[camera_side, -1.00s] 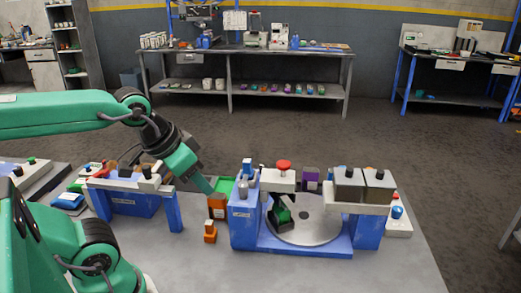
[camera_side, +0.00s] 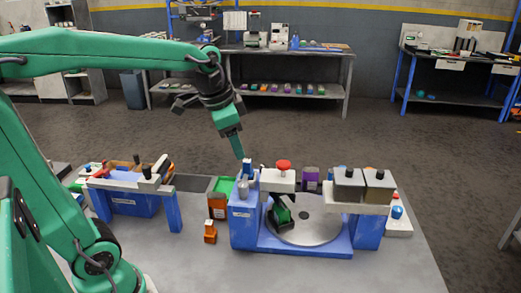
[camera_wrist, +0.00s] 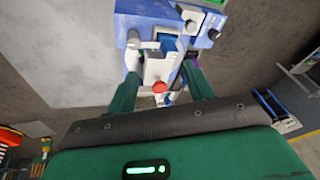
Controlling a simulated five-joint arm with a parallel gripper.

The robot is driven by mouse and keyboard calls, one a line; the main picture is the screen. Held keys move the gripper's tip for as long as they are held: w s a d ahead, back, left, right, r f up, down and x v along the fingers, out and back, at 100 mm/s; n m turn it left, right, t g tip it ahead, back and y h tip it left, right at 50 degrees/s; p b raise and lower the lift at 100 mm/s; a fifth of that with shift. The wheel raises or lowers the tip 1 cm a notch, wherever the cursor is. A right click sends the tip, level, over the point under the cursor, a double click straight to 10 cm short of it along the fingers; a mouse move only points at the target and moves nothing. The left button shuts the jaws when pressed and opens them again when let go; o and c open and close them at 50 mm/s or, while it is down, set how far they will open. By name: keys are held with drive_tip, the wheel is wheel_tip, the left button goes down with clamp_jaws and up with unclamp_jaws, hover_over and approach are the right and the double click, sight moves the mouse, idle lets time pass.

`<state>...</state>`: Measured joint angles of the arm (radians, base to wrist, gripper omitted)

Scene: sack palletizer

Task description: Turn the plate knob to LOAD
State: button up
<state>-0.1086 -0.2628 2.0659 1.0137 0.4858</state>
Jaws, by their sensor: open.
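The blue palletizer station (camera_side: 244,222) stands on the table with a round metal plate (camera_side: 315,228) in its base. A grey knob (camera_side: 242,189) and a blue upright part (camera_side: 247,168) sit on its left column. I cannot read any knob's labels or setting. A red knob (camera_side: 284,165) tops the white head, and it shows between my fingers in the wrist view (camera_wrist: 159,87). My gripper (camera_side: 239,156) is open and empty, just above the left column, pointing down.
A dark green sack-like item (camera_side: 283,217) is on the plate. Two dark blocks (camera_side: 364,184) stand on the white right-hand shelf. Another blue stand (camera_side: 133,203) is further left.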

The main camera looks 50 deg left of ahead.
drive_tip(key=w+a+f+m+g, duration=0.1)
drive_tip(key=w+a+f+m, duration=0.1)
drive_tip(key=w+a+f, duration=0.2)
drive_tip(key=w+a+f+m+g, duration=0.1)
drive_tip(key=w+a+f+m, duration=0.2)
drive_tip(key=w, duration=0.6)
drive_tip(key=w+a+f+m+g, duration=0.1)
drive_tip(key=w+a+f+m, duration=0.2)
drive_tip(key=w+a+f, duration=0.3)
drive_tip(key=shift+w+a+g, duration=0.3)
drive_tip(key=shift+w+a, duration=0.05)
drive_tip(key=shift+w+a+f, duration=0.2)
drive_tip(key=shift+a+f, duration=0.05)
drive_tip(key=shift+f, duration=0.1)
drive_tip(key=shift+f, duration=3.85)
drive_tip(key=shift+c, duration=0.4)
drive_tip(key=c, duration=0.9)
